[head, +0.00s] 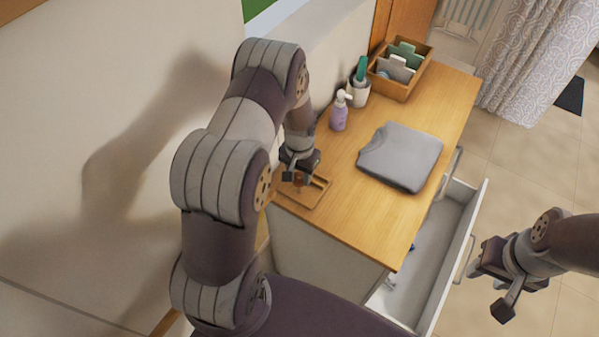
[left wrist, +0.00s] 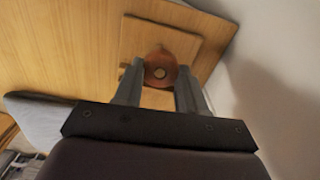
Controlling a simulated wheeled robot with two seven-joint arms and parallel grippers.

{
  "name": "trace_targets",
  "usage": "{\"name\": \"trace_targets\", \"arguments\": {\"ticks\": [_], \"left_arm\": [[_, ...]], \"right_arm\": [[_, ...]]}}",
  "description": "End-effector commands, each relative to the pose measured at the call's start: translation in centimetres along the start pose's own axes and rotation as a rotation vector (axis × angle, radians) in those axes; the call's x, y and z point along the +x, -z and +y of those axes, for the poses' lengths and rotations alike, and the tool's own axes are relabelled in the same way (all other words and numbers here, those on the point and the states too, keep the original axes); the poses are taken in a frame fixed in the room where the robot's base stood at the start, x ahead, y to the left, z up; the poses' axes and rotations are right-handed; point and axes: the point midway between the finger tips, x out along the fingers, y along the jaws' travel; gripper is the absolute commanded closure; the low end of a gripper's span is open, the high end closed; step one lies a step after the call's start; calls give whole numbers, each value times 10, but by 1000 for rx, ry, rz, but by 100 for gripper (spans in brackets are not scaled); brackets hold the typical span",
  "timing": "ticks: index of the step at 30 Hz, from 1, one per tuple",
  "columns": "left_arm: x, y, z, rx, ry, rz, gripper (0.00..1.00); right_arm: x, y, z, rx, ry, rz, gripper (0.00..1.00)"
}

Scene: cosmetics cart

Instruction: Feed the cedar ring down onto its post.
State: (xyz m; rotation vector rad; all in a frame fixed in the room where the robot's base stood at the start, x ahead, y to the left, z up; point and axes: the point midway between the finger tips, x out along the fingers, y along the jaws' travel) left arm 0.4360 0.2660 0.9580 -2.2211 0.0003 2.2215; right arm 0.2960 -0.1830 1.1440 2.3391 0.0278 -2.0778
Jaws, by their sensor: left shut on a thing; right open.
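The cedar ring (head: 299,180) is small and reddish brown. My left gripper (head: 301,175) is shut on it above a small wooden tray (head: 317,194) at the near left corner of the cart top. In the left wrist view, the ring (left wrist: 160,57) sits between the two fingertips (left wrist: 160,80), with a pale round spot showing in its hole. That spot may be the top of the post; I cannot tell whether the ring is around it or just above it. The tray board (left wrist: 185,42) lies behind the ring. My right gripper (head: 497,285) is open and empty, right of the cart.
On the wooden cart top (head: 350,220) are a folded grey cloth (head: 402,157), a lilac pump bottle (head: 339,112), a cup (head: 358,93) with a green item, and a wooden divided box (head: 399,68). A white drawer (head: 435,265) stands open at right. A wall is close on the left.

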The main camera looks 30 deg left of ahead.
Motion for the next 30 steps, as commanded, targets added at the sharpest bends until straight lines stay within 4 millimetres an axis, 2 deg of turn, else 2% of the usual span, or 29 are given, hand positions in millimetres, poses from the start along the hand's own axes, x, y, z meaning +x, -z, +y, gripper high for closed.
{"name": "trace_targets", "arguments": {"ticks": [8, 9, 11, 19, 22, 26, 30], "left_arm": [[1, 0, 0, 0, 0, 0, 88], [1, 0, 0, 0, 0, 0, 50], [1, 0, 0, 0, 0, 0, 31], [0, 0, 0, 0, 0, 0, 30], [-7, 1, 0, 0, 1, 3, 30], [-34, 2, 0, 0, 1, 6, 30], [-74, 1, 0, 0, 1, 7, 30]], "right_arm": [[0, 0, 0, 0, 0, 0, 57], [0, 0, 0, 0, 0, 0, 57], [0, 0, 0, 0, 0, 0, 57], [1, 0, 0, 0, 0, 0, 57], [4, 0, 0, 0, 0, 0, 57], [13, -2, 0, 0, 0, 0, 57], [22, -3, 0, 0, 0, 0, 57]]}}
